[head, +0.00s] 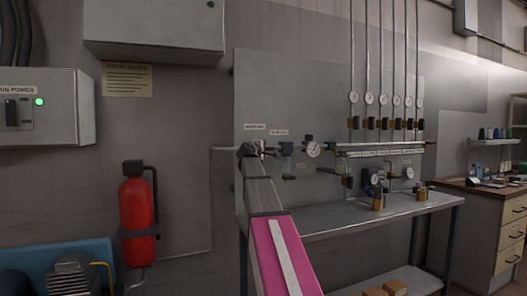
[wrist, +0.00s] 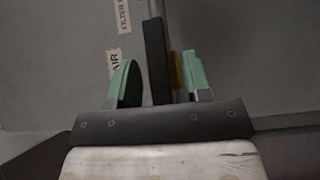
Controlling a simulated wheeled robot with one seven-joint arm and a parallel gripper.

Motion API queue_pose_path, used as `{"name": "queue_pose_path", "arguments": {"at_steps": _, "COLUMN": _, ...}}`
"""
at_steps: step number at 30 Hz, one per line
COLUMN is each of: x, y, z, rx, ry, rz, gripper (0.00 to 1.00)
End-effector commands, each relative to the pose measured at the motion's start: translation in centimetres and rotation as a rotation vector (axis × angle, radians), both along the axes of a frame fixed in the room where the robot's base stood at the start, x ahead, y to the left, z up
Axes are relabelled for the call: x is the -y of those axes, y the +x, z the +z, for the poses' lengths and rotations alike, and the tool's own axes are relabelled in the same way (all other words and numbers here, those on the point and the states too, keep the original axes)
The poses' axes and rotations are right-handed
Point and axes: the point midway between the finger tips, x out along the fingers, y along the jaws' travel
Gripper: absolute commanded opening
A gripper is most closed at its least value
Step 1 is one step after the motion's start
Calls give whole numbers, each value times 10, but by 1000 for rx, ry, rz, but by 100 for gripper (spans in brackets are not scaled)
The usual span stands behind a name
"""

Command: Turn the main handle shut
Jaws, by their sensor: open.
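My gripper (head: 249,151) is at the wall panel, just below a small label whose text is too small to read surely. In the wrist view its two green-padded fingers (wrist: 159,76) are apart. In the head view my gripper and arm hide most of the handle.
A round gauge (head: 313,149) and pipe fittings continue to the right on the panel (head: 290,85). A metal bench (head: 340,215) stands below. A red cylinder (head: 138,205) hangs on the wall at left. A grey power box (head: 55,105) is further left.

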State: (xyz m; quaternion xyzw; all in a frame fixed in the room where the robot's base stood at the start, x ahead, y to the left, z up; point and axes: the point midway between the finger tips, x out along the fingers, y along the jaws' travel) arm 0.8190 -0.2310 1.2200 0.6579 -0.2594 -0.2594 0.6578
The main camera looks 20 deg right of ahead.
Motion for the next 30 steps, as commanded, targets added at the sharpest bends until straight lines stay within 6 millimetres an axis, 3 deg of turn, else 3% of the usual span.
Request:
{"name": "queue_pose_path", "arguments": {"at_steps": 6, "x": 0, "y": 0, "z": 0, "rx": 0, "ry": 0, "rz": 0, "gripper": 41}}
{"name": "queue_pose_path", "arguments": {"at_steps": 10, "x": 0, "y": 0, "z": 0, "rx": 0, "ry": 0, "rz": 0, "gripper": 0}}
{"name": "queue_pose_path", "arguments": {"at_steps": 20, "x": 0, "y": 0, "z": 0, "rx": -1, "ry": 21, "rz": 0, "gripper": 0}}
{"name": "queue_pose_path", "arguments": {"at_steps": 30, "x": 1, "y": 0, "z": 2, "rx": -7, "ry": 211, "rz": 0, "gripper": 0}}
